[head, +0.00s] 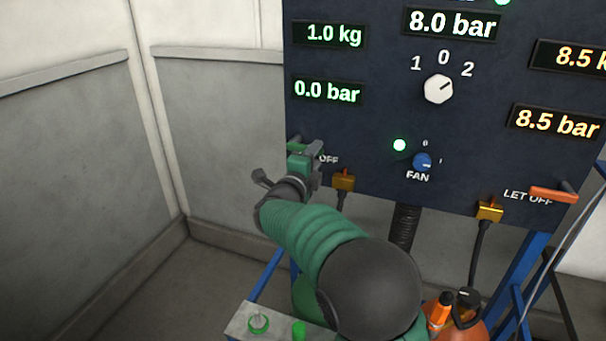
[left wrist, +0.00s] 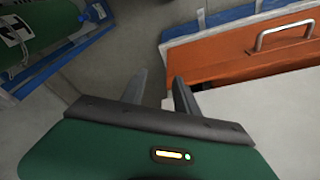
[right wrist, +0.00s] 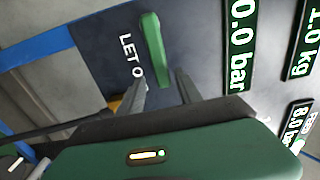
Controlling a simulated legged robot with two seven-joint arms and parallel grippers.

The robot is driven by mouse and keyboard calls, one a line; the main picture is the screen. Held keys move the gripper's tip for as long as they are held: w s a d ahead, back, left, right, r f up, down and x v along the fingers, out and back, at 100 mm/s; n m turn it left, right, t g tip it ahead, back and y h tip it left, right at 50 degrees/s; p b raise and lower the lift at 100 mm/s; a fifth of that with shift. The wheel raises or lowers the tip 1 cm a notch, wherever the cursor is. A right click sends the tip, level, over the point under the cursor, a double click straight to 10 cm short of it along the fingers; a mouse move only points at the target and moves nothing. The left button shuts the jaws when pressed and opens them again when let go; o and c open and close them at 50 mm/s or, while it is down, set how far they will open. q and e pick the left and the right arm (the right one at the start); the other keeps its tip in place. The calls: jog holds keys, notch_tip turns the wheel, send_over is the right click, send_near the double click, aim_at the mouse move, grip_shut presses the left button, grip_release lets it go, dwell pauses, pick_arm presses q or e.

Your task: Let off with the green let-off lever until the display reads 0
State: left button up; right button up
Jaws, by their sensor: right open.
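The green let-off lever (right wrist: 152,50) shows in the right wrist view on the dark panel, beside the partly covered LET OFF lettering. My right gripper (right wrist: 162,78) is open, its two fingers apart just short of the lever; whether they touch it I cannot tell. In the head view my right gripper (head: 303,152) is at the panel's lower left and largely hides the lever. The green display (head: 327,92) above it reads 0.0 bar, also in the right wrist view (right wrist: 240,45). My left gripper (left wrist: 160,80) is open and empty, away from the panel.
The panel also has a 1.0 kg display (head: 334,35), an 8.0 bar display (head: 451,24), a white selector knob (head: 438,89), a blue fan knob (head: 423,161) and an orange lever (head: 553,195) at right. An orange drawer (left wrist: 240,57) lies near my left gripper.

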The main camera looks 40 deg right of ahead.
jog(key=v, duration=1.4)
jog(key=shift+a, duration=0.15)
jog(key=w+a+f+n+t+y+p, duration=0.1)
jog(key=a+f+n+y+p, duration=0.4)
jog(key=n, duration=0.4)
jog(key=w+a+f+n+t+y+p, duration=0.2)
jog(key=a+n+y+p, duration=0.1)
jog(key=a+n+y, duration=0.55)
jog(key=s+f+n+g+p, duration=0.1)
jog(key=s+f+n+g, duration=0.2)
jog(key=s, duration=0.4)
jog(key=s+a+f+n+g+y+p, duration=0.1)
jog(key=s+f+n+g, duration=0.2)
jog(key=s+f+n, duration=0.2)
jog(key=s+f+n+g+p, duration=0.2)
jog(key=s+f+n+g, duration=0.2)
jog(key=s, duration=0.5)
jog(key=shift+s+a+y, duration=0.15)
jog(key=shift+a+y, duration=0.2)
